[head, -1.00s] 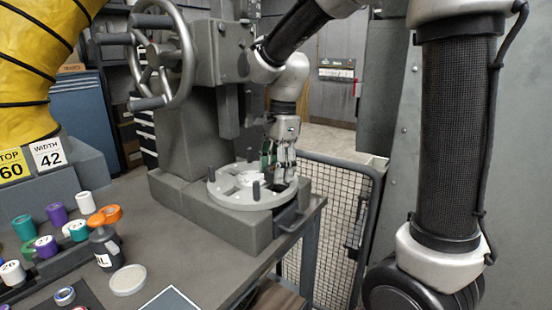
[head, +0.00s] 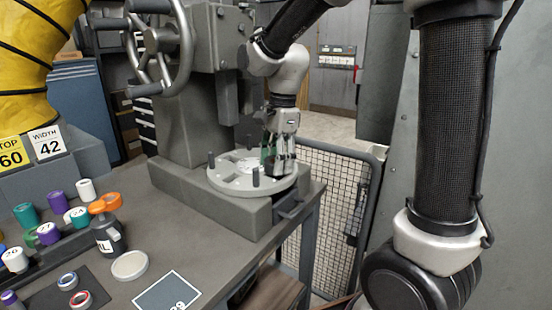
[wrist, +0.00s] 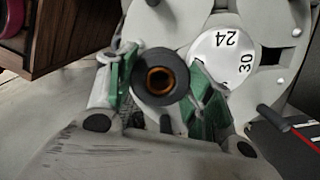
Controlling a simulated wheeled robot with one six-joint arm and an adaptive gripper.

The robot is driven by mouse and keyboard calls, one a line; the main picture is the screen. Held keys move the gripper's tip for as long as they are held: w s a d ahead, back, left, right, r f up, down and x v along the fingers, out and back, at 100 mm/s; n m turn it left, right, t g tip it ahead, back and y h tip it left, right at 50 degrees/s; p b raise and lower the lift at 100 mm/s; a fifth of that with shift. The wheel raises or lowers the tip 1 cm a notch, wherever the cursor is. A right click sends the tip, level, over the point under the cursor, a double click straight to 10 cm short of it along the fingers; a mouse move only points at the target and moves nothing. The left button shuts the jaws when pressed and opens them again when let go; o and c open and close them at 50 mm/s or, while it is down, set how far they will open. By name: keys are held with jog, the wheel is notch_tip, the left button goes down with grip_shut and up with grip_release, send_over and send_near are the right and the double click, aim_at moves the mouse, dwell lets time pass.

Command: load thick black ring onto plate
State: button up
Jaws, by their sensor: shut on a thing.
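My gripper (head: 278,162) is over the right side of the round grey plate (head: 222,181) in the head view, fingers pointing down. In the wrist view my gripper (wrist: 160,86) has its green-padded fingers closed on either side of a thick black ring (wrist: 144,90) with an orange-brown inner wall. The ring's hole faces the camera and is dark inside. The plate (wrist: 205,15) lies behind the ring, with a white disc (wrist: 222,58) marked 24 and 30. I cannot tell whether the ring touches the plate or sits around a peg. The fingers hide the ring in the head view.
Dark pegs (head: 255,177) stand up from the plate. A handwheel machine (head: 185,120) rises behind it. Coloured rolls, a dark bottle (head: 108,236) and a pale round lid (head: 130,265) stand on the bench at left. A mesh guard (head: 335,200) is at right.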

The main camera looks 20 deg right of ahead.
jog(key=shift+f, duration=0.5)
jog(key=o, duration=1.3)
jog(key=shift+r, duration=0.1)
jog(key=r, duration=0.4)
jog(key=d+r, duration=0.1)
jog(key=r, duration=0.6)
jog(key=shift+w+d+r, duration=0.15)
jog(key=shift+d+r, duration=0.1)
jog(key=shift+r, duration=0.1)
